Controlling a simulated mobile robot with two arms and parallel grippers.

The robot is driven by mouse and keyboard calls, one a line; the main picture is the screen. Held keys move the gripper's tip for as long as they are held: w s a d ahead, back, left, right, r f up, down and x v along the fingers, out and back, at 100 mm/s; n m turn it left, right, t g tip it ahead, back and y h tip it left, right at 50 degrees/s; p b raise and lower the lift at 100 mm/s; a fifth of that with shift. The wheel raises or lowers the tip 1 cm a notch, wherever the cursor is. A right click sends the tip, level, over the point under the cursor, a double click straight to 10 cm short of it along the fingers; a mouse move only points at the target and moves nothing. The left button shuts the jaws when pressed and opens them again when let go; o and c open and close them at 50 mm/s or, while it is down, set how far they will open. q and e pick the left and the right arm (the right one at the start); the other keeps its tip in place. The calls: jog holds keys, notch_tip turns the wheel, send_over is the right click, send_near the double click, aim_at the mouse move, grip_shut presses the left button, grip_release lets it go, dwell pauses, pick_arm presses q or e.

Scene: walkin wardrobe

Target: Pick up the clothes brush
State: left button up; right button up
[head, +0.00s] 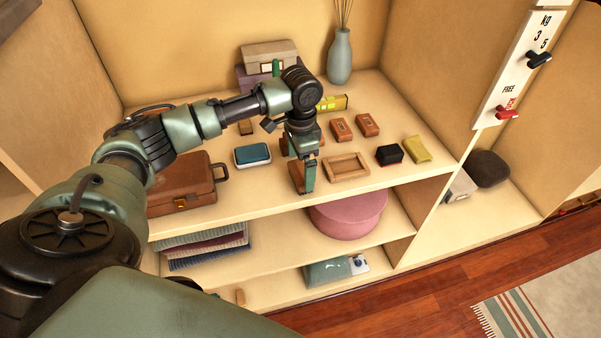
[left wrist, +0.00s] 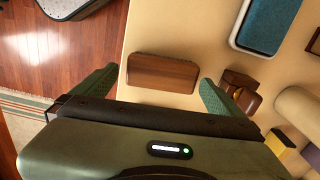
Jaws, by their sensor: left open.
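A brown wooden block, which looks like the clothes brush (left wrist: 162,74), lies flat on the shelf top close to its front edge. In the head view the brush (head: 296,177) is partly hidden by my left gripper (head: 306,172), which points down over it. In the left wrist view my open left gripper (left wrist: 157,88) has one finger towards each end of the brush. The brush lies across the gap between the fingers, and I cannot see either finger touching it. Its underside is hidden. My right gripper is not in view.
A teal-topped pad (head: 252,155) lies left of the gripper and a wooden frame (head: 346,168) right of it. Small brown boxes (head: 341,130), a black block (head: 389,155) and a yellow block (head: 416,150) are farther right.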

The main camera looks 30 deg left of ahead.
aim_at(300, 172)
pick_arm(q)
notch_tip(300, 172, down, 3)
jog(key=shift+w+a+r, duration=0.1)
jog(key=shift+w+r, duration=0.05)
jog(key=shift+f+p, duration=0.3)
jog(key=shift+f, duration=0.15)
jog(key=c, duration=1)
jog(key=shift+r, duration=0.1)
jog(key=shift+c, duration=0.7)
notch_tip(300, 172, up, 20)
jog(key=b, duration=0.2)
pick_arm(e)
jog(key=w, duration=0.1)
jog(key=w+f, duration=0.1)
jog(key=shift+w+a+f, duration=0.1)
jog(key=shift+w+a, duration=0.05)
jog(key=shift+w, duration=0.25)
